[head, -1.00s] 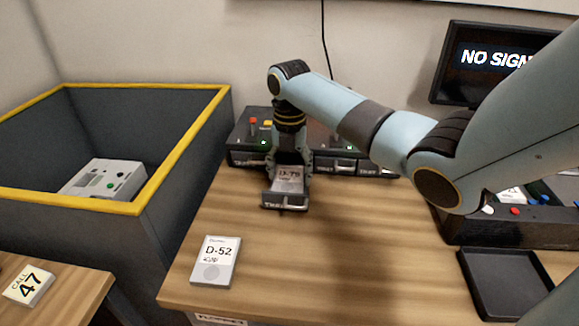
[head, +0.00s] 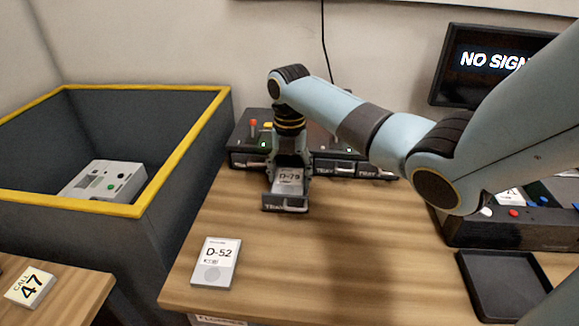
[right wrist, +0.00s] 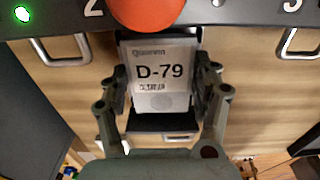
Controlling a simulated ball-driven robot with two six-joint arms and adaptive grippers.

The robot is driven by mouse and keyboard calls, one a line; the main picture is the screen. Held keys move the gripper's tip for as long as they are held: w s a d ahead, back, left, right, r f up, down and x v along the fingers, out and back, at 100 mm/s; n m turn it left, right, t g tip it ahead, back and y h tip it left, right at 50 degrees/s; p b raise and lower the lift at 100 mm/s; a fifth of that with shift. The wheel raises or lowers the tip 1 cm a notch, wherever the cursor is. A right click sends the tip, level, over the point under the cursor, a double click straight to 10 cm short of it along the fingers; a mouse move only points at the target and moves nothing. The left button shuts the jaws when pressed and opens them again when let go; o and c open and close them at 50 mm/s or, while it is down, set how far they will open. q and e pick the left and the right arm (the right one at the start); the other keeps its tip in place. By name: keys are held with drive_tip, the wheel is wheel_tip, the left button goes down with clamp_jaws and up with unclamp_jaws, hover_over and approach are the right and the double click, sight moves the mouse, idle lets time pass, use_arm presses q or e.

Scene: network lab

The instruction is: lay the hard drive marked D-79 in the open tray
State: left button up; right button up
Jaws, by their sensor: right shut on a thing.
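The hard drive marked D-79 (head: 289,178) is a light grey, labelled block. It is at the open tray (head: 285,203), which sticks out from the front of the dark unit at the back of the table. My right gripper (head: 289,172) comes from above and is shut on the drive. In the right wrist view the drive (right wrist: 161,75) sits between the two fingers (right wrist: 163,90), label facing the camera, with the dark tray front (right wrist: 165,124) below it. I cannot tell whether the drive touches the tray floor. My left gripper is not in view.
A second drive, D-52 (head: 215,262), lies on the table at the front left. A deep yellow-rimmed bin (head: 140,209) stands at the left with a grey box (head: 105,180) inside. A shallow black tray (head: 503,285) is at the right. The middle of the table is clear.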

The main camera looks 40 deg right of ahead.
drive_tip(key=shift+f, duration=0.3)
idle(0.4)
drive_tip(key=o, duration=1.7)
drive_tip(key=shift+r, duration=0.1)
wheel_tip(320, 180, up, 8)
drive_tip(key=p, duration=0.8)
